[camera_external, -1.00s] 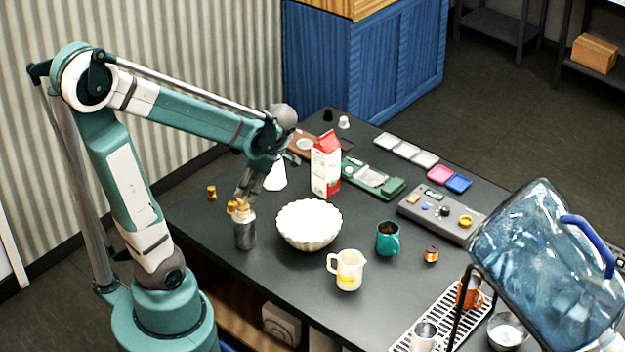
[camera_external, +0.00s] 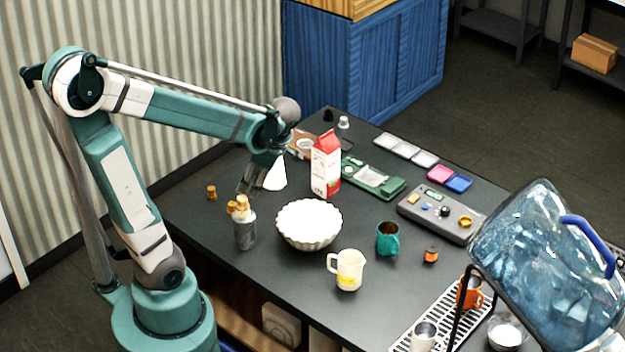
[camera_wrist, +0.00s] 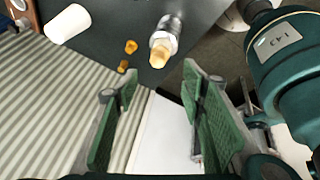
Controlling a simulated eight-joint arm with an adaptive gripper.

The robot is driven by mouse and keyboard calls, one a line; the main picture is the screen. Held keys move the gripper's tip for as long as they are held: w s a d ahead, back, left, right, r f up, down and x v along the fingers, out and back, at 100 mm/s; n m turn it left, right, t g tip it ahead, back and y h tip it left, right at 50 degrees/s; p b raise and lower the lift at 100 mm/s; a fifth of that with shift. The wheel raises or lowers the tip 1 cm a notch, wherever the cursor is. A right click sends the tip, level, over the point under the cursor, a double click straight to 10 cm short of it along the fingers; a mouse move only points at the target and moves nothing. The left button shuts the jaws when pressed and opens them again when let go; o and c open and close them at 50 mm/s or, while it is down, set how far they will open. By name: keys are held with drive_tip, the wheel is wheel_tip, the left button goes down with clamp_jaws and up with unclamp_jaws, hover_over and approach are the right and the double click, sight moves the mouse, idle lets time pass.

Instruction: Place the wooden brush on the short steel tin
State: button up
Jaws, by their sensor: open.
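A light wooden piece that looks like the wooden brush (camera_external: 242,203) stands upright on top of a steel cylinder that looks like the short steel tin (camera_external: 244,232), at the table's near left edge. In the wrist view the wooden piece (camera_wrist: 160,52) sits at the end of the shiny tin (camera_wrist: 170,28). Whether it rests on the rim or partly inside is unclear. My gripper (camera_external: 250,188) is just above and behind the brush, apart from it. In the wrist view my gripper (camera_wrist: 155,95) is open, with nothing between the fingers.
Two small orange-brown pieces (camera_external: 211,192) (camera_external: 231,207) lie beside the tin. A white fluted bowl (camera_external: 309,226) is to its right, with a white cone (camera_external: 275,174) and a milk carton (camera_external: 326,166) behind. A cream jug (camera_external: 347,270) stands in front of the bowl.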

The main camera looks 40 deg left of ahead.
drive_tip(key=d+r+m+t+h, duration=0.2)
drive_tip(key=d+r+m+t, duration=0.1)
drive_tip(key=m, duration=0.9)
drive_tip(key=s+d+r+m+t+h, duration=0.1)
drive_tip(key=d+r+m+t+h, duration=0.2)
drive_tip(key=m, duration=0.8)
drive_tip(key=shift+d+r+m+t, duration=0.4)
drive_tip(key=shift+d+t, duration=0.2)
drive_tip(key=shift+d, duration=0.2)
